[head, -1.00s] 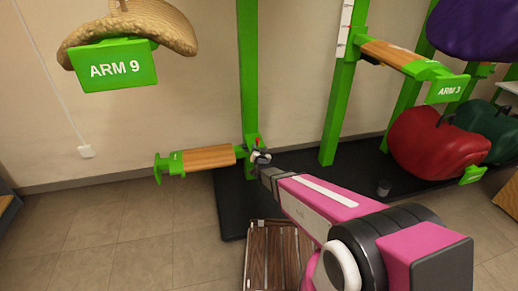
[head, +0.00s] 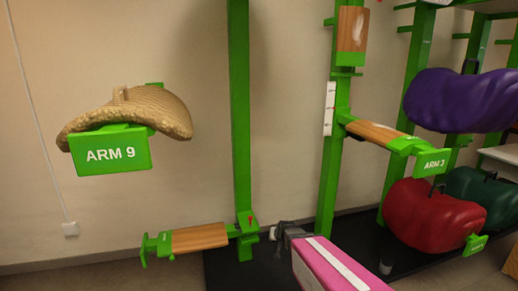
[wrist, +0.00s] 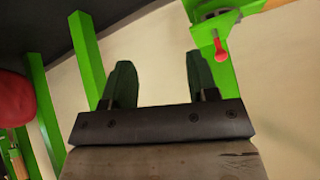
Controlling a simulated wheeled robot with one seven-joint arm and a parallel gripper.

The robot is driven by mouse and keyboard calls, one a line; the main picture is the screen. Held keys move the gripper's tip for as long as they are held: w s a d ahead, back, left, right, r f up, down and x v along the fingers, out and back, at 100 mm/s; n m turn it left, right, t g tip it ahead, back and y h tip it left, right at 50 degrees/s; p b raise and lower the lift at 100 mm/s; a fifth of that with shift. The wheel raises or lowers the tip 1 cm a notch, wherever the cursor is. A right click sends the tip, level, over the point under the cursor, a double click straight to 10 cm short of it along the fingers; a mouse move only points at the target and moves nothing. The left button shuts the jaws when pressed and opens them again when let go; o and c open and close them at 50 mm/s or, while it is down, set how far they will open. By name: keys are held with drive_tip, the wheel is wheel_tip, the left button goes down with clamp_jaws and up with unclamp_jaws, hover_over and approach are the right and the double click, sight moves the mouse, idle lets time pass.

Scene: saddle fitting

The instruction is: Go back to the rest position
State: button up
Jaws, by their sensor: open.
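My gripper (head: 281,233) is just right of the middle green post (head: 239,110) in the head view, and its fingers are small there. In the wrist view my gripper (wrist: 161,82) shows two dark green fingers spread apart with nothing between them. A red-tipped pin (head: 250,219) is on the green bracket at the inner end of the low wooden arm (head: 200,237). The red pin also shows in the wrist view (wrist: 221,50), up and right of the fingers, apart from them.
A tan saddle (head: 130,110) sits on ARM 9 (head: 110,155). ARM 3 (head: 432,163) has a bare wooden top (head: 376,133). Purple (head: 460,100), red (head: 430,218) and green (head: 480,190) saddles hang at the right. Bare wall lies between the posts.

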drive_tip(key=s+d+r+g+h, duration=0.1)
drive_tip(key=s+d+r+g, duration=0.2)
drive_tip(key=s, duration=0.5)
drive_tip(key=s+d+r+g, duration=0.2)
drive_tip(key=s+d+g, duration=0.2)
drive_tip(key=s+d, duration=0.3)
drive_tip(key=shift+s+d+r+g+h, duration=0.3)
drive_tip(key=shift+s+r+g+h, duration=0.1)
drive_tip(key=shift+s, duration=0.15)
drive_tip(key=shift+a, duration=0.2)
